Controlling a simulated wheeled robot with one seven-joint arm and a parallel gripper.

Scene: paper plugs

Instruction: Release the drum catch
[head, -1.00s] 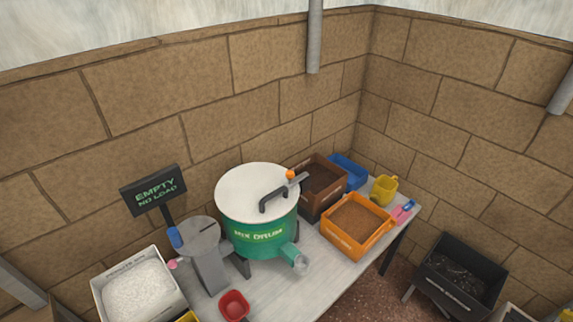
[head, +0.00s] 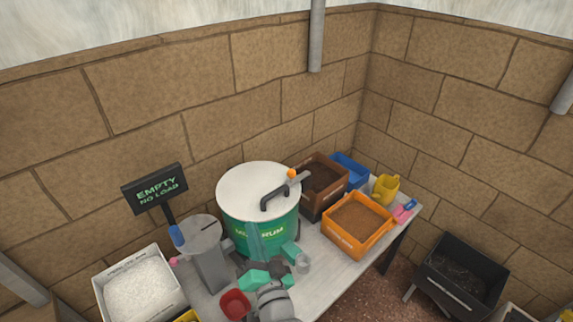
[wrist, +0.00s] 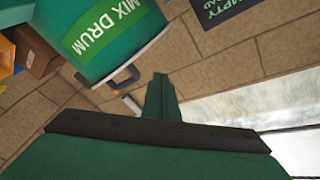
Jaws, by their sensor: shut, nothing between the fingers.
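The green mix drum (head: 232,222) stands on the bench with its pale lid (head: 245,184) on. A black handle (head: 270,199) is on the lid. A grey lever with an orange knob (head: 291,173) sits at the lid's right rim and looks like the catch. My gripper (head: 262,230) is shut and empty, its green fingers upright before the drum's front, hiding part of the label. In the wrist view the fingers (wrist: 160,82) are together, and the drum (wrist: 110,30) shows tilted at upper left. The knob cannot be made out there.
A sign (head: 155,189) reads "EMPTY NO LOAD". Brown (head: 310,212) and orange (head: 337,242) crates stand close right of the drum.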

